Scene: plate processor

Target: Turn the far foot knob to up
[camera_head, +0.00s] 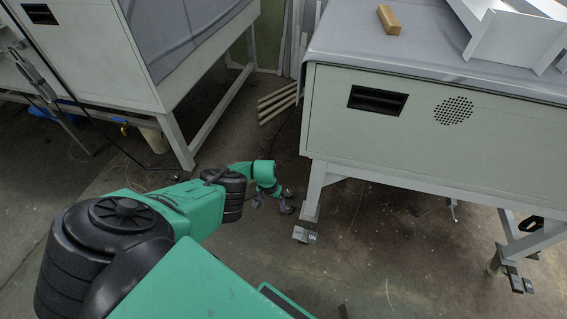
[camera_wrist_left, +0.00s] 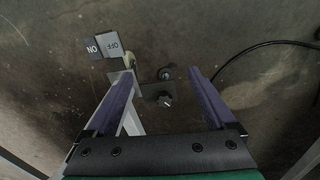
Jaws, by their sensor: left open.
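In the left wrist view a small dark foot knob (camera_wrist_left: 166,100) on a dark plate shows between the fingers, near a pale table leg. My left gripper (camera_wrist_left: 158,78) is open, with one purple finger on each side of the knob and nothing held. I cannot tell whether the fingers touch it. In the head view my left gripper (camera_head: 284,204) is low, beside the left leg of the grey-white machine, and looks small. Tags (camera_wrist_left: 103,45) reading ON and OFF sit by the foot; they also show in the head view (camera_head: 304,235). My right gripper is out of view.
The grey-white machine (camera_head: 440,155) stands on legs at the right, with another foot (camera_head: 520,284) at far right. A second cabinet (camera_head: 165,100) stands at upper left. A dark cable (camera_wrist_left: 255,46) lies on the floor. Bare floor (camera_head: 385,270) lies in front.

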